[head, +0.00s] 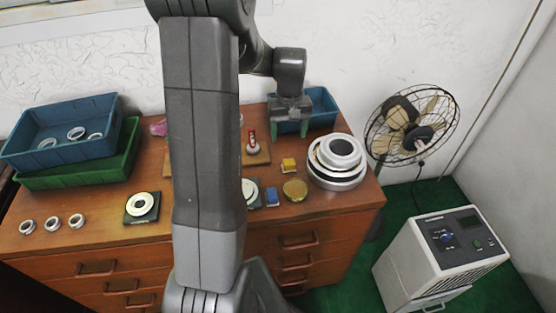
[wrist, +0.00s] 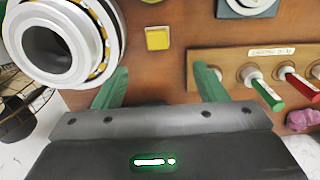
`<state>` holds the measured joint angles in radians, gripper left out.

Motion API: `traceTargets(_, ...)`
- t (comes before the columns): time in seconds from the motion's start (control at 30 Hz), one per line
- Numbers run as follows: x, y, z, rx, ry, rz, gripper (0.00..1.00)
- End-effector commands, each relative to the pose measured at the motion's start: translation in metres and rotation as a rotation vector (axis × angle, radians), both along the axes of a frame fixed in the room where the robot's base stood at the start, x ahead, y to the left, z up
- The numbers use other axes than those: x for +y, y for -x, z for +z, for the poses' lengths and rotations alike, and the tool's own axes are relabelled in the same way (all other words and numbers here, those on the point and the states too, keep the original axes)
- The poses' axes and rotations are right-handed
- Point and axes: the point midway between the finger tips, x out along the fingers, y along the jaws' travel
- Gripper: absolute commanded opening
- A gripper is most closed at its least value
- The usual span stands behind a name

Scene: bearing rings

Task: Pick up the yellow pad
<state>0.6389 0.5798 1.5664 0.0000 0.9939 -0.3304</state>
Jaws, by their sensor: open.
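The yellow pad (head: 289,165) is a small square block lying flat on the wooden cabinet top, left of the stacked bearing rings. It also shows in the wrist view (wrist: 158,39), ahead of and between my fingers. My gripper (head: 290,127) is open and empty above the back part of the top, in front of the blue bin at the right. In the wrist view its two green fingers (wrist: 158,86) are spread wide, with the pad apart from both.
The large stacked bearing rings (head: 337,162) stand close right of the pad. A wooden rack (wrist: 225,58) with red and green handled tools lies nearby. A blue block (head: 272,197) and brass disc (head: 295,190) lie in front. A fan (head: 412,125) stands beyond the right edge.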

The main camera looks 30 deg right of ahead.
Motion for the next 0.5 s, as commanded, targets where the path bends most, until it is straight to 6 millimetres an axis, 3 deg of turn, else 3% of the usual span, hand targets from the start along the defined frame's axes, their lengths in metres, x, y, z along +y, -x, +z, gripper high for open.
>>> traceTargets(0.3, 0.001, 0.001, -0.061, 0.004, -0.003, 0.001, 0.65)
traceTargets(0.5, 0.001, 0.000, -0.079, 0.003, -0.002, 0.001, 0.65)
